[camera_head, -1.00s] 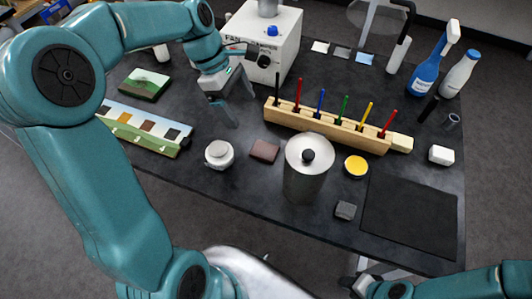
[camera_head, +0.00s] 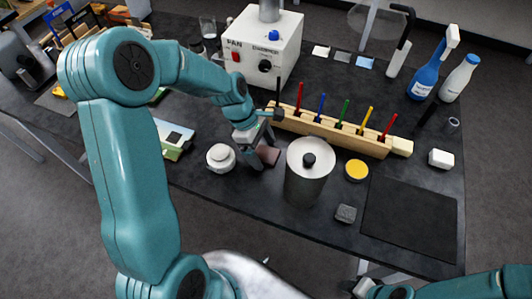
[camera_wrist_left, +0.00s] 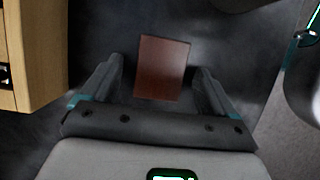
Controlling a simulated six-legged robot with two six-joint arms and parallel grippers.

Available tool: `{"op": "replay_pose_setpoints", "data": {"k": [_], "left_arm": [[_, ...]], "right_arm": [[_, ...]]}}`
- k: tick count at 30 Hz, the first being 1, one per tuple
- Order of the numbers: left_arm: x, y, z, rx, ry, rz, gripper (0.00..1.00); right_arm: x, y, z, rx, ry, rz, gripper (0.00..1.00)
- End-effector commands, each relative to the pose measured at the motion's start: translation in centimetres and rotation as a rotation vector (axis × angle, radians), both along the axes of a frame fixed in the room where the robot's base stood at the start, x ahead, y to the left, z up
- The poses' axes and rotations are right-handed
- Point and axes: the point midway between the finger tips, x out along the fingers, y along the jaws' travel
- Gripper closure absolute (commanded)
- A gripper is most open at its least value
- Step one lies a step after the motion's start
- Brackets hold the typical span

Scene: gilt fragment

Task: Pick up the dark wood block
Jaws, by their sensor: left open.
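The dark wood block (camera_head: 268,155) lies on the black table between a white round jar and a metal canister. In the left wrist view the dark wood block (camera_wrist_left: 162,68) shows as a reddish-brown rectangle between the two fingers. My left gripper (camera_head: 259,160) is over the block and hides part of it in the head view. In the left wrist view the left gripper (camera_wrist_left: 159,85) is open, with a gap between each finger and the block. My right arm is at the lower right edge, and its fingers are not clear.
The metal canister (camera_head: 306,175) stands close to the right of the block. The white round jar (camera_head: 220,158) is close on the left. The wooden rack (camera_head: 330,132) with coloured sticks is behind. A dark mat (camera_head: 410,215) lies at the right.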

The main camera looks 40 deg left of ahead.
Motion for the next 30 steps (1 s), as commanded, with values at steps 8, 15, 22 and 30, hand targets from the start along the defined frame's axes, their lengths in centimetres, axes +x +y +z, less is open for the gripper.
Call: {"op": "replay_pose_setpoints", "data": {"k": [8,15,22,30], "left_arm": [[0.0,0.0,0.0,0.0,-0.001,0.0,0.34],[0.0,0.0,0.0,0.0,-0.001,0.0,0.72],[0.1,0.0,0.3,0.001,-0.002,0.0,0.72],[0.2,0.0,4.4,0.002,-0.007,0.0,0.72]], "right_arm": [[0.0,0.0,0.0,0.0,0.0,0.0,0.57],[0.0,0.0,0.0,0.0,0.0,0.0,0.57],[0.0,0.0,0.0,0.0,0.0,0.0,0.57],[0.0,0.0,0.1,0.0,0.0,0.0,0.57]]}}
